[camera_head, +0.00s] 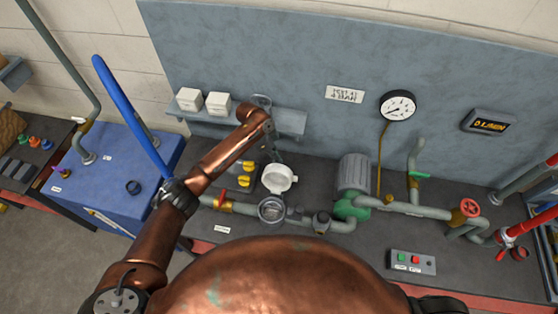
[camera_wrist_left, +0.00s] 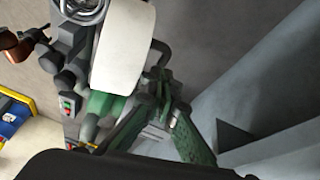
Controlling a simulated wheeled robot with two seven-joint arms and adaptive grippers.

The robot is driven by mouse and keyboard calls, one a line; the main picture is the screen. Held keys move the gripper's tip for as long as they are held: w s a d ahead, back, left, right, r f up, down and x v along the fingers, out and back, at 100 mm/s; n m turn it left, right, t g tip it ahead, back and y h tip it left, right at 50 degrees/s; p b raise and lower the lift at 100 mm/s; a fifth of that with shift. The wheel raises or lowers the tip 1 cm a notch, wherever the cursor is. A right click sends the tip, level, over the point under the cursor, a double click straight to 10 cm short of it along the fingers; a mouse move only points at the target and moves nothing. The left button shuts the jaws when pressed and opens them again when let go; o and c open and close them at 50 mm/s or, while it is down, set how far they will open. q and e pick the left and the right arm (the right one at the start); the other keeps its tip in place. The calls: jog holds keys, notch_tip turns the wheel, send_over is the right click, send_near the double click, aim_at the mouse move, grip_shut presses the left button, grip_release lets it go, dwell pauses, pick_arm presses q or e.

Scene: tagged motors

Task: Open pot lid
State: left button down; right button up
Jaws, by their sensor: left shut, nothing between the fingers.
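The pot (camera_head: 271,210) is a round grey housing with a clear, dark opening, set in the pipe line on the bench. Its white round lid (camera_head: 277,178) stands raised at the pot's back edge, so the opening shows. In the left wrist view the lid (camera_wrist_left: 123,45) is large and the pot's rim (camera_wrist_left: 84,6) is at the top edge. My left gripper (camera_head: 277,157) is just behind the lid, shut and empty. Its green fingers (camera_wrist_left: 158,80) come close beside the lid; I cannot tell if they touch it. My right gripper is out of view.
A shelf (camera_head: 290,122) with two white boxes (camera_head: 204,101) is behind my left gripper. A pump motor (camera_head: 354,173) stands to the right. A blue tank (camera_head: 120,175) is at the left. A button box (camera_head: 411,261) is at the front right.

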pick_arm(q)
jog(key=s+v, duration=0.1)
jog(key=v, duration=0.9)
jog(key=shift+w+a+r, duration=0.25)
jog(key=shift+w+r, duration=0.1)
jog(key=shift+w, duration=0.1)
